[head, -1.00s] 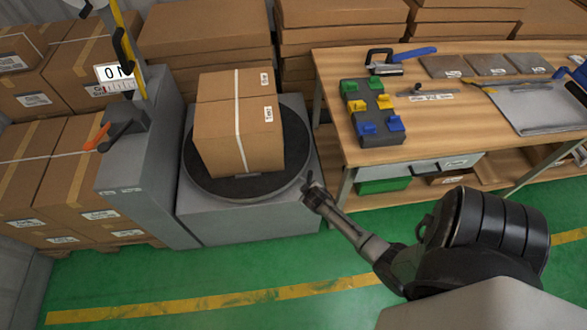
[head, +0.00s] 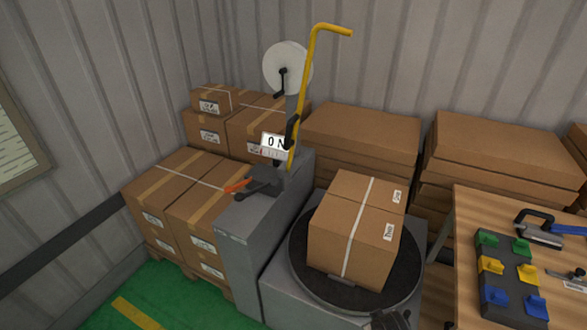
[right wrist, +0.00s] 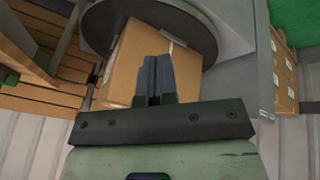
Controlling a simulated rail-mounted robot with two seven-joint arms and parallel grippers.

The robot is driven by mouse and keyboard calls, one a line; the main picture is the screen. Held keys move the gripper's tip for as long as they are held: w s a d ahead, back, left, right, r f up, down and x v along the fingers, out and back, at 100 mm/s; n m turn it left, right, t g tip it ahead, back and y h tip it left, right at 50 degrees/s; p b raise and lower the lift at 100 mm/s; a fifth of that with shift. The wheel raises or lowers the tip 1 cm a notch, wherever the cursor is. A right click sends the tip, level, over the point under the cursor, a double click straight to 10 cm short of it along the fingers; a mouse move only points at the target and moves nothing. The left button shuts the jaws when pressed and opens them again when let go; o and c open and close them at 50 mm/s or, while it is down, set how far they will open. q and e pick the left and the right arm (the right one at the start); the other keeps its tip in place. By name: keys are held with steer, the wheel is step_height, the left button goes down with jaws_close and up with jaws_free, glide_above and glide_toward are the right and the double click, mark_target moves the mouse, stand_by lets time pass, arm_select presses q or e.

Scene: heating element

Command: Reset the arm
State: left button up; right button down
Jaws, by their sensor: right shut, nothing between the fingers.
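My right gripper (right wrist: 154,66) is shut and empty in the right wrist view, its two dark fingers together in front of a carton. In the head view only a small dark part of it (head: 391,320) shows at the bottom edge, by the front right rim of the turntable (head: 299,262). The carton (head: 357,229), strapped with a white band, sits on the round dark turntable. Whether the fingers touch the carton cannot be told. My left gripper is not in view.
A grey machine column (head: 250,234) with an orange-handled lever (head: 238,186), a display (head: 276,144) and a yellow bent bar (head: 304,88) stands left of the turntable. Stacked cartons (head: 168,187) stand farther left. A wooden workbench (head: 470,214) with coloured clips is at right.

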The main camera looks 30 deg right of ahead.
steer(key=s+a+r+n+t+y, duration=0.1)
steer(key=s+a+r+n+y, duration=0.1)
steer(key=s+a+r, duration=0.45)
steer(key=s+a+r+n+t+y, duration=0.1)
steer(key=a+r, duration=0.3)
steer(key=a, duration=0.5)
steer(key=s+a+f+n+g+p, duration=0.1)
steer(key=s+a+f+g+p, duration=0.15)
steer(key=s, duration=0.55)
step_height(320, 180, up, 27)
steer(key=p, duration=2.6)
steer(key=shift+w+a+r+t+y, duration=0.15)
steer(key=shift+r+t+y, duration=0.05)
steer(key=shift+t+y, duration=0.2)
